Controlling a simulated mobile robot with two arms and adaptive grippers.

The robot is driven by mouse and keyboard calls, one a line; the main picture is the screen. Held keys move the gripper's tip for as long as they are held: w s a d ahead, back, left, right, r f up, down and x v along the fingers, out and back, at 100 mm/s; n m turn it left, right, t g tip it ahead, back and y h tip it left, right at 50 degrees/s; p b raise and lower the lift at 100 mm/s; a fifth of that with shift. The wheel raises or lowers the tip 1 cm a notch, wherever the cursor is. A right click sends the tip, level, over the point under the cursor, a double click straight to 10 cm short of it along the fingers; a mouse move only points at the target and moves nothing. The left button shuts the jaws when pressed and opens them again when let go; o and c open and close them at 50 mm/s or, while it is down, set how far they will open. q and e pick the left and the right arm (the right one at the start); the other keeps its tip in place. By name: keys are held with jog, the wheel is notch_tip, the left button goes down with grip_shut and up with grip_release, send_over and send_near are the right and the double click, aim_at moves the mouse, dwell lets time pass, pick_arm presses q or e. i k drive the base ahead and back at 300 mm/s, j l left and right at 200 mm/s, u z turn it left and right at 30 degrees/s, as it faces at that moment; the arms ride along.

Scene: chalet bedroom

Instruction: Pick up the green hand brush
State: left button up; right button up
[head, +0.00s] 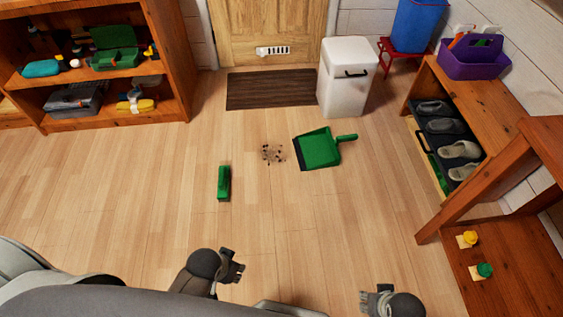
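The green hand brush (223,184) lies on the wooden floor, left of the middle of the head view. A green dustpan (318,149) with its handle to the right lies further back and to the right of it. Small dark debris (272,153) is on the floor between them. My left gripper (236,268) is low in the view, nearer to me than the brush and apart from it. My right gripper (370,300) is at the bottom edge, further right, away from the brush. Both look empty, but their finger gaps are too small to judge.
A wooden shelf (113,118) with several items stands at the back left. A dark mat (270,88) lies before the door, beside a white bin (347,80). A shoe rack (447,150) and a wooden bench (510,262) line the right. The floor around the brush is clear.

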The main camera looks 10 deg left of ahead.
aim_at(223, 176)
jog(key=u, duration=1.05)
